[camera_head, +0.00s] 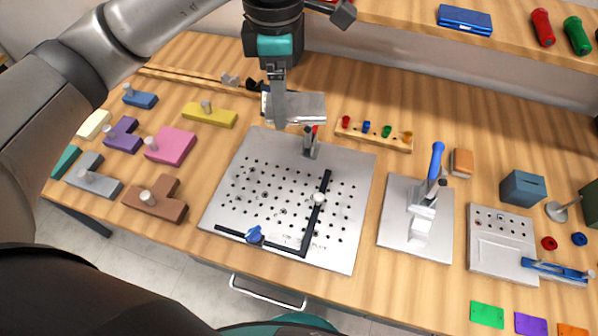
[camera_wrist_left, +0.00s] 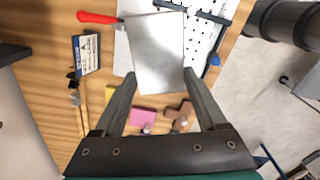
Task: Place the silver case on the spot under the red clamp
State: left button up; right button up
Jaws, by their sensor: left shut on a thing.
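My left gripper (camera_head: 279,122) is shut on the silver case (camera_head: 305,107), a flat, shiny rectangular piece. In the left wrist view the case (camera_wrist_left: 158,52) sits between the fingertips (camera_wrist_left: 159,76). It appears held above the far edge of the perforated metal plate (camera_head: 250,170). The red clamp (camera_head: 313,131) stands at that far edge, just below the case in the head view and partly hidden by it. Its red handle (camera_wrist_left: 97,17) sticks out beside the case in the left wrist view. The spot under the clamp is hard to make out. My right gripper is not in view.
A black L-shaped fence (camera_head: 316,215) with a blue knob lies on the plate. A blue-handled clamp (camera_head: 436,162) stands on another plate to the right. Colored knobbed blocks, including a pink one (camera_head: 170,146), lie left. A peg strip (camera_head: 375,135) lies behind the plate.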

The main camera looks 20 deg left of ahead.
pick_arm(q)
jog(key=shift+n, duration=0.3)
jog(key=shift+f, duration=0.35)
jog(key=b, duration=0.2)
send_over(286, 177)
notch_tip(286, 177, down, 16)
jog(key=shift+r, duration=0.2)
jog(key=shift+f, duration=1.8)
jog(key=shift+f, duration=0.1)
jog(key=o, duration=1.3)
